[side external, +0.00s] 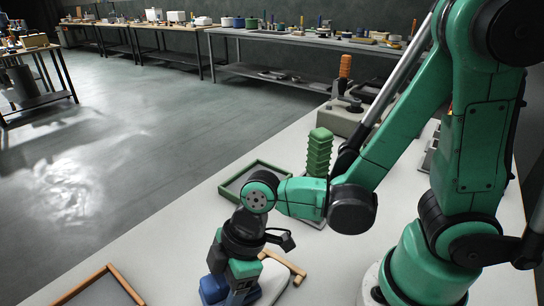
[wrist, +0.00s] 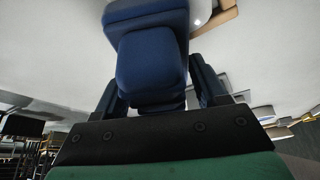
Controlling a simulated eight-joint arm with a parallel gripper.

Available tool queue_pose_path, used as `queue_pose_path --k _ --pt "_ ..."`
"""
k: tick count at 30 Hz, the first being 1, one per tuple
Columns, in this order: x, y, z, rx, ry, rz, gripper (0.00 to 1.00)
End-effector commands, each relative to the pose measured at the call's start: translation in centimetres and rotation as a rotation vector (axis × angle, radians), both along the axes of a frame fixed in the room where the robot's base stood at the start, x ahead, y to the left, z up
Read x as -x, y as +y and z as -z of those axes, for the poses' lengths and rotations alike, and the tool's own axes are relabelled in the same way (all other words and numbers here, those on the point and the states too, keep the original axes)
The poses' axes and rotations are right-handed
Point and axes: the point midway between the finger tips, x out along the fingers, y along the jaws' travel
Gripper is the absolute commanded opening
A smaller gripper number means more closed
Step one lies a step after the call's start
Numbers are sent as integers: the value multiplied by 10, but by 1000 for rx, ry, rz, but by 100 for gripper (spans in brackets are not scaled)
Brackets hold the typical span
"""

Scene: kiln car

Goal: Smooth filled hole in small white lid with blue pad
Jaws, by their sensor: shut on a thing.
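The blue pad (wrist: 150,65) fills the middle of the wrist view, held between the two dark blue fingers of my gripper (wrist: 157,88). In the side external view my gripper (side external: 232,284) points down at the bottom of the picture, and the blue of the pad or fingers (side external: 212,289) shows at its lower left. A white, rounded flat piece (side external: 272,282) lies just right of my gripper; I cannot tell if it is the small white lid. The filled hole is not visible, and contact under the pad is hidden.
A wooden-handled tool (side external: 286,265) lies right of my gripper. A green-rimmed tray (side external: 250,176) and a stack of green blocks (side external: 319,152) stand behind it. A wooden frame (side external: 106,284) lies at the lower left. Bare table shows between frame and tray.

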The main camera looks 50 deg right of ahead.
Motion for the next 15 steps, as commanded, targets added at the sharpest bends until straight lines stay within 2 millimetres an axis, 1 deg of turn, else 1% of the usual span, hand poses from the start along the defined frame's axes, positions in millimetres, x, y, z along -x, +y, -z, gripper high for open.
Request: queue_pose_path --k 11,15 --pt "0 -1 1 0 0 0 23" --pt "0 -9 1 0 0 4 23"
